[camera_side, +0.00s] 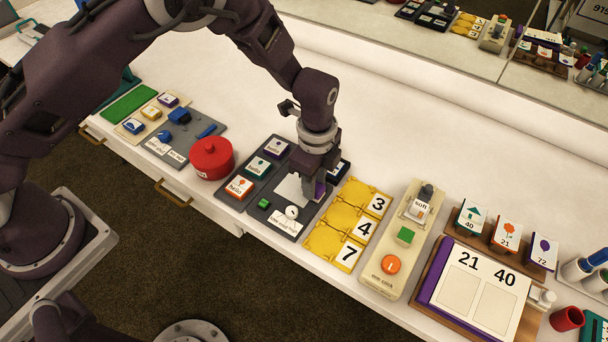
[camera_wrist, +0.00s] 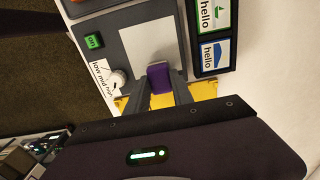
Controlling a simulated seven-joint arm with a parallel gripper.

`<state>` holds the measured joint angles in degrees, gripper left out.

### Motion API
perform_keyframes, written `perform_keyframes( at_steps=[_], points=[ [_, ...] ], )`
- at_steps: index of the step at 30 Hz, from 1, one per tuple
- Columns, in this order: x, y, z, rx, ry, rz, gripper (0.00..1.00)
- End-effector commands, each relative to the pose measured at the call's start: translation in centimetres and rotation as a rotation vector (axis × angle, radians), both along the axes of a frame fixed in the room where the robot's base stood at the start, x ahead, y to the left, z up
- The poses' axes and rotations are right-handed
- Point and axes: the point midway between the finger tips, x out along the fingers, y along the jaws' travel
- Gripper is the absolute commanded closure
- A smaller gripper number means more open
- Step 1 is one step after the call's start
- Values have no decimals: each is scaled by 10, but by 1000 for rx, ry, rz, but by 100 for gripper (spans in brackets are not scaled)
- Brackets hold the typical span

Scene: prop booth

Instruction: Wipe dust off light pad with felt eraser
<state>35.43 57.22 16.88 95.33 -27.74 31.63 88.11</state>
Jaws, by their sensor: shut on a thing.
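The light pad is a pale square (camera_side: 291,189) set in a dark grey board. It also shows in the wrist view (camera_wrist: 148,42), where its surface looks plain and I cannot make out dust. My gripper (camera_side: 318,189) is over the pad's right part in the side view. In the wrist view, my gripper (camera_wrist: 159,82) is shut on a purple block, the felt eraser (camera_wrist: 159,75), held at the pad's near edge. I cannot tell whether the eraser touches the pad. In the side view the eraser (camera_side: 319,189) is partly hidden by the fingers.
A yellow tray (camera_side: 323,240) with number cards lies close on the right. A red round pot (camera_side: 211,157) stands on the left. The white table behind is clear.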

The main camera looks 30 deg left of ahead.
Motion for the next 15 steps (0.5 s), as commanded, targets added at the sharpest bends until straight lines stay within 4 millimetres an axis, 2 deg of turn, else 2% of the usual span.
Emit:
perform_keyframes(
  at_steps=[2,15],
  points=[
    [1,-3,0,-1,0,2,100],
    [0,39,0,0,2,4,100]
  ],
)
